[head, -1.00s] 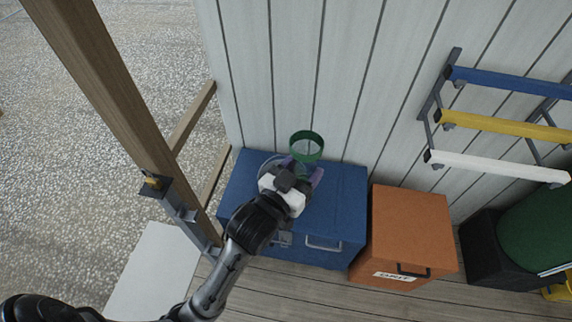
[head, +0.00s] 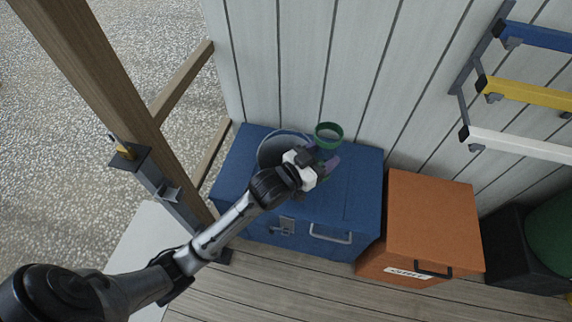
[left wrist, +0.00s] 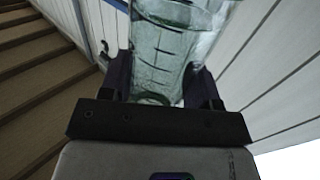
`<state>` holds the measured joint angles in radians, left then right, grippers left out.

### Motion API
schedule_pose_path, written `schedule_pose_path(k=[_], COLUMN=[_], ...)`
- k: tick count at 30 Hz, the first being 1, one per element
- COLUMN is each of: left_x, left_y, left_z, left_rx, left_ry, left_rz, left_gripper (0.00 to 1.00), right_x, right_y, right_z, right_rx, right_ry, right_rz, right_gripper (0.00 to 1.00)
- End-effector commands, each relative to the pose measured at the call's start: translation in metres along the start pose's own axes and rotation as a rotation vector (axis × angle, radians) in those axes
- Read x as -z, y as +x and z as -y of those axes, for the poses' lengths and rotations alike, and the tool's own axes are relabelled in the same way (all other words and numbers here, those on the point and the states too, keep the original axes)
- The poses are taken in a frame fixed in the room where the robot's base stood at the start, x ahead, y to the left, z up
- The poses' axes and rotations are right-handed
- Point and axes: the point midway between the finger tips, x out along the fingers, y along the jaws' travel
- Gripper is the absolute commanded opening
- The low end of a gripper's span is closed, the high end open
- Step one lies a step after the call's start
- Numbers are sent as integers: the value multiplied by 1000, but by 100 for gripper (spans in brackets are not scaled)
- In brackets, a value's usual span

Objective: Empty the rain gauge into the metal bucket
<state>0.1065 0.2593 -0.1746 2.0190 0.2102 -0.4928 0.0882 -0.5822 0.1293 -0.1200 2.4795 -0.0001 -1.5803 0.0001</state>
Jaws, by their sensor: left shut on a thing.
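The rain gauge is a clear tube with marked lines in the left wrist view (left wrist: 165,55); its green rim (head: 329,131) shows in the head view. My left gripper (head: 322,165) is shut on the gauge, one finger on each side, and holds it roughly upright over the blue chest. The metal bucket (head: 268,152) is a round grey pail on the chest's lid, just left of my gripper, partly hidden by my wrist. I cannot tell how much water is in the gauge. My right gripper is not in view.
The blue chest (head: 350,195) stands against the plank wall (head: 300,60). An orange grit box (head: 430,215) is to its right. A wooden post (head: 95,85) rises at the left. Blue, yellow and white rails (head: 525,95) stick out from the wall at the right.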

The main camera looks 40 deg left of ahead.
Motion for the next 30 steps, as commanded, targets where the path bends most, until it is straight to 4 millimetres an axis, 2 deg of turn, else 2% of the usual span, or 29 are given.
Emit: schedule_pose_path(k=[1, 3, 9, 15, 22, 30], left_x=[-26, -47, -101, -142, -168, -175], left_y=[3, 6, 13, 16, 18, 18], left_z=[5, 12, 34, 55, 72, 79], left_rx=[-7, -16, -33, -35, -30, -27], left_ry=[3, 3, 3, 3, 1, 0], left_rz=[2, 3, 1, 2, -1, -1], left_gripper=[31, 31, 31, 31, 31, 31], right_x=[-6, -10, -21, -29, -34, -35], right_y=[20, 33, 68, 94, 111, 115], right_z=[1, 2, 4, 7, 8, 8], right_rx=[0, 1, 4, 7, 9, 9], right_ry=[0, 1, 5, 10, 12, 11], right_rz=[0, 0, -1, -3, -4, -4], right_gripper=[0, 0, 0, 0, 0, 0])
